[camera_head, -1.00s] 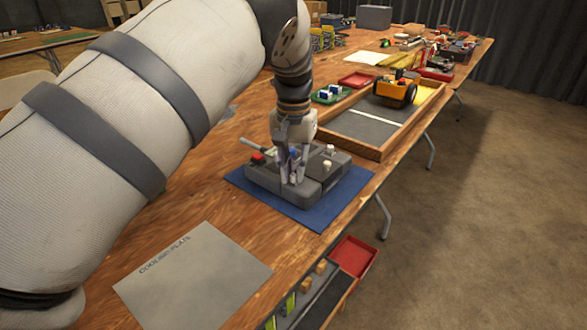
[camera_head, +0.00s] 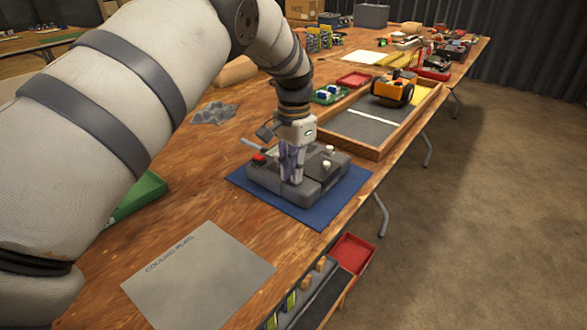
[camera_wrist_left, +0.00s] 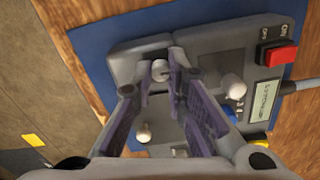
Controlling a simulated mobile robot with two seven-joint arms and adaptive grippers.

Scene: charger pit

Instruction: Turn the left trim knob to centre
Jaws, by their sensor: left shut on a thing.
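A dark grey control box (camera_head: 318,188) sits on a blue mat (camera_head: 345,190) and also shows in the left wrist view (camera_wrist_left: 210,45). My left gripper (camera_head: 291,178) points down at the box's near left part. In the left wrist view its fingertips (camera_wrist_left: 160,76) are shut on a small pale knob (camera_wrist_left: 159,68), which by its place is the left trim knob. Its pointer mark cannot be read. Another pale knob (camera_wrist_left: 145,132) and a pale stick (camera_wrist_left: 233,86) stand apart from the fingers. My right gripper is not in view.
The box has a red switch (camera_wrist_left: 278,55), a small display (camera_wrist_left: 266,99) and a blue part (camera_wrist_left: 230,113). A wooden-framed tray (camera_head: 378,152) with an orange toy vehicle (camera_head: 392,90) stands behind. A grey plate (camera_head: 198,278) lies in front.

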